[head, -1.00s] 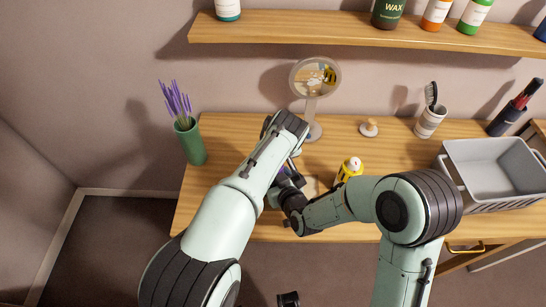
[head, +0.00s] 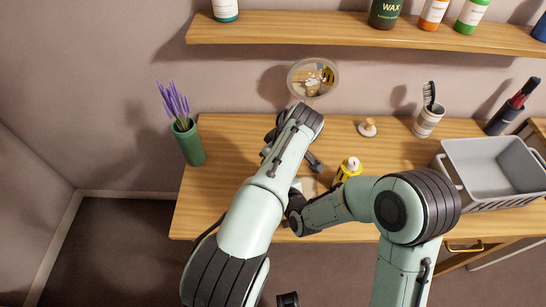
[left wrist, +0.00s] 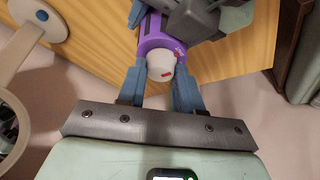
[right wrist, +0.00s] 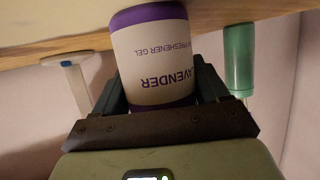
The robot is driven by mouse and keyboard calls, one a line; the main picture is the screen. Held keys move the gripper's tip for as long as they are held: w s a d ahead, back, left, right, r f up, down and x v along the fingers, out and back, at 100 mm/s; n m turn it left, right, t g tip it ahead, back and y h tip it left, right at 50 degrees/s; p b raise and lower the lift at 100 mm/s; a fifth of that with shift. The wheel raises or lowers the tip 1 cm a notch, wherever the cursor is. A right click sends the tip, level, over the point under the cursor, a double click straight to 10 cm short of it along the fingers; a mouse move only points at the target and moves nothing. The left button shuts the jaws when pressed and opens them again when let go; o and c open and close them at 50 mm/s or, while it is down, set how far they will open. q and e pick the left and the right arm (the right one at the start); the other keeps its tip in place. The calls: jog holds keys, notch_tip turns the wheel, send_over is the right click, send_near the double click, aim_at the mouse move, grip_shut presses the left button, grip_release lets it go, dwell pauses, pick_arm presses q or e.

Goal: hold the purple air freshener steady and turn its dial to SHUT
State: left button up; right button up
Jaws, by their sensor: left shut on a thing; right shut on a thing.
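The purple air freshener (right wrist: 152,58) has a white label reading LAVENDER and stands between the fingers of my right gripper (right wrist: 160,92), which is shut on its body. In the left wrist view its purple casing (left wrist: 153,40) and pale dial (left wrist: 160,68) with a red mark show. My left gripper (left wrist: 159,82) is shut on the dial, one blue-grey finger on each side. I cannot read the setting the dial points to. In the head view my arms hide the freshener.
On the wooden table (head: 225,150) a yellow bottle (head: 349,168) stands close to my right arm. A round mirror (head: 313,78), a small wooden-topped item (head: 367,127), a brush cup (head: 428,121), a grey basket (head: 490,165) and a green lavender vase (head: 189,142) stand around. A shelf (head: 350,38) hangs above.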

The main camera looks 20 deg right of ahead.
jog(key=shift+r, duration=0.1)
pick_arm(q)
jog(key=o, duration=1)
jog(key=v, duration=1.2)
jog(key=shift+w, duration=0.1)
